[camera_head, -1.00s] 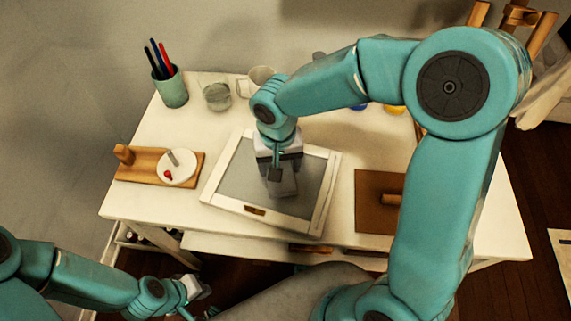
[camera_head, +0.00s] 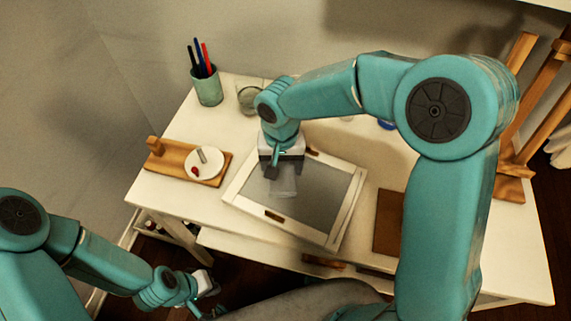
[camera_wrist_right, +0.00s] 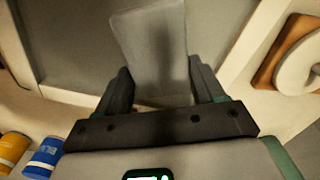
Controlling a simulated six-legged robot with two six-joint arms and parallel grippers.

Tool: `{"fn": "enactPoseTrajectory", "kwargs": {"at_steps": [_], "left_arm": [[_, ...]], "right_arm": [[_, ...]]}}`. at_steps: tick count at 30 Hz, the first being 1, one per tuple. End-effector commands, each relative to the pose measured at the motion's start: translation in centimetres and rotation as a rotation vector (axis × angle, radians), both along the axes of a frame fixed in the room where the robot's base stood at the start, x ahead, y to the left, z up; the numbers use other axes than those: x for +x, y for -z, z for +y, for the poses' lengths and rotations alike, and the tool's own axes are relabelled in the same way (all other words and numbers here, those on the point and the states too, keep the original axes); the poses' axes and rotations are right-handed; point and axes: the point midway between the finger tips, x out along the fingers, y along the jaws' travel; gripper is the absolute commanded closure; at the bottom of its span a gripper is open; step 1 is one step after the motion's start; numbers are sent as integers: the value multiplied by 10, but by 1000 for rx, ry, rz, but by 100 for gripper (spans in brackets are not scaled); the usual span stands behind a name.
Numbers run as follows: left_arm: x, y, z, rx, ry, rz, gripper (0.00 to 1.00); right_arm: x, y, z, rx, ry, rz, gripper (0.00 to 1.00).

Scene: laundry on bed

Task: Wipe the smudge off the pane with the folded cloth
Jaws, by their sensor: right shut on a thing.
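The framed pane (camera_head: 322,192) lies flat on the white table, with a pale frame around grey glass. My right gripper (camera_head: 283,166) is over its far left part, shut on the pale folded cloth (camera_head: 285,187). In the right wrist view the cloth (camera_wrist_right: 150,45) sticks out between the fingers of my right gripper (camera_wrist_right: 160,88), over the grey pane (camera_wrist_right: 70,35). Whether the cloth touches the glass is hard to tell. I cannot make out a smudge; the gripper and cloth hide part of the glass. My left gripper (camera_head: 206,284) is low, off the table's front; its jaws are unclear.
A wooden board (camera_head: 165,170) with a white disc (camera_head: 204,163) lies left of the pane. A pen cup (camera_head: 207,88) and a glass jar (camera_head: 250,97) stand behind. A brown board (camera_head: 388,222) lies to the right, partly behind my arm. Paint jars (camera_wrist_right: 42,158) show in the wrist view.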

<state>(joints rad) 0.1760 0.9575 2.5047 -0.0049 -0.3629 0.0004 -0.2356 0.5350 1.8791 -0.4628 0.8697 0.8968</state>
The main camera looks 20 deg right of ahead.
Motion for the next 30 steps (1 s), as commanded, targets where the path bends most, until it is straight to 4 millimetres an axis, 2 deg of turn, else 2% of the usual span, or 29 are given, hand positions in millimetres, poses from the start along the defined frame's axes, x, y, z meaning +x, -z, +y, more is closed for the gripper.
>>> {"fn": "enactPoseTrajectory", "kwargs": {"at_steps": [5, 21, 30], "left_arm": [[0, -3, 0, 0, 0, 0, 100], [0, -45, 0, 0, 0, 0, 100], [0, -44, 0, 0, 0, 0, 100]], "right_arm": [[0, -4, 0, 0, 0, 1, 56], [0, -61, 0, 0, 1, -1, 56], [0, -61, 0, -1, 0, 0, 56]]}}
